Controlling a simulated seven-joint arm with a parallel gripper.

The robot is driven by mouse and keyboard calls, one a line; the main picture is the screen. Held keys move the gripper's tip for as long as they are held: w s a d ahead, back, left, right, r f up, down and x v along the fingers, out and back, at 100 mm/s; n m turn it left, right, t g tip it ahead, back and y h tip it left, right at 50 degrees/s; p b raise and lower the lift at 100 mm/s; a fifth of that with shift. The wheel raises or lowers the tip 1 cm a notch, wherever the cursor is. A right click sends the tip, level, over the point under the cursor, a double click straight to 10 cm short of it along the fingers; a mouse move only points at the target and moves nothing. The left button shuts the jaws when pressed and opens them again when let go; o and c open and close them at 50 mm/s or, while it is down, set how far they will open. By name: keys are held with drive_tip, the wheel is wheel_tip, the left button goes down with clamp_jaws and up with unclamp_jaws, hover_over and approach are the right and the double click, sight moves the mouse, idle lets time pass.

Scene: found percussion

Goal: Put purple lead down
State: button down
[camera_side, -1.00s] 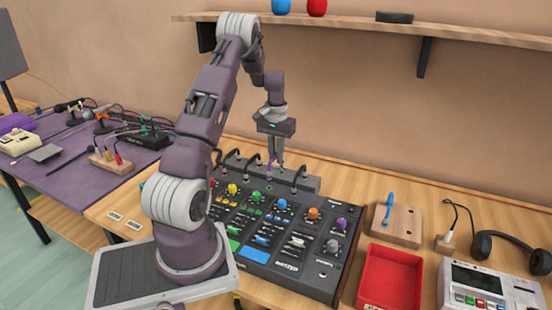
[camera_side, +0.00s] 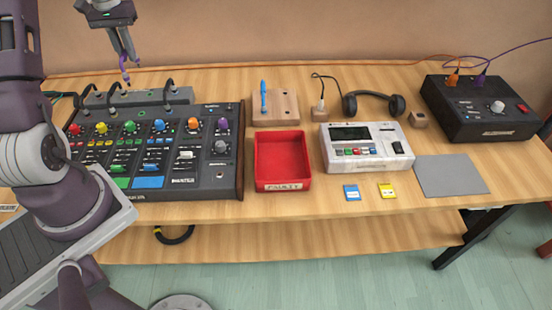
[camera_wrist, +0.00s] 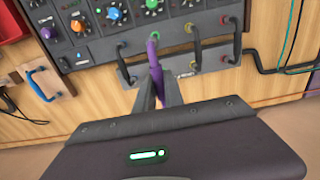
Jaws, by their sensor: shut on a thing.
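My gripper (camera_side: 125,52) is near the upper left of the side view, shut on a short purple lead (camera_side: 126,76). The purple lead hangs point down, over the back of the grey patch box (camera_side: 180,95) with black looped leads. In the wrist view my gripper (camera_wrist: 157,97) has the purple lead (camera_wrist: 153,58) between its fingers. A wooden block (camera_side: 288,108) holding a blue lead (camera_side: 263,96) stands right of the box.
A black mixer (camera_side: 215,150) with coloured knobs stands before the patch box. A red tray (camera_side: 282,186) marked FAULTY, a white device (camera_side: 365,160), headphones (camera_side: 397,105) and a grey mat (camera_side: 450,185) lie to the right. A black box (camera_side: 455,128) with orange and purple cables stands far right.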

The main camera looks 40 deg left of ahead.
drive_tip(key=w+d+m, duration=0.5)
drive_tip(key=w+d, duration=0.2)
drive_tip(key=d, duration=0.4)
drive_tip(key=w+d+m, duration=0.4)
drive_tip(key=w+d, duration=0.2)
drive_tip(key=d, duration=0.6)
drive_tip(key=d+m, duration=0.9)
drive_tip(key=d, duration=1.3)
drive_tip(key=f, duration=1.4)
drive_tip(key=shift+s+d+f, duration=0.1)
drive_tip(key=shift+s+d, duration=0.05)
drive_tip(key=shift+s, duration=0.1)
drive_tip(key=shift+f, duration=0.15)
drive_tip(key=c, duration=1.4)
unclamp_jaws()
drive_tip(key=shift+c, duration=0.2)
wheel_tip(320, 180, up, 12)
drive_tip(key=shift+r, duration=0.25)
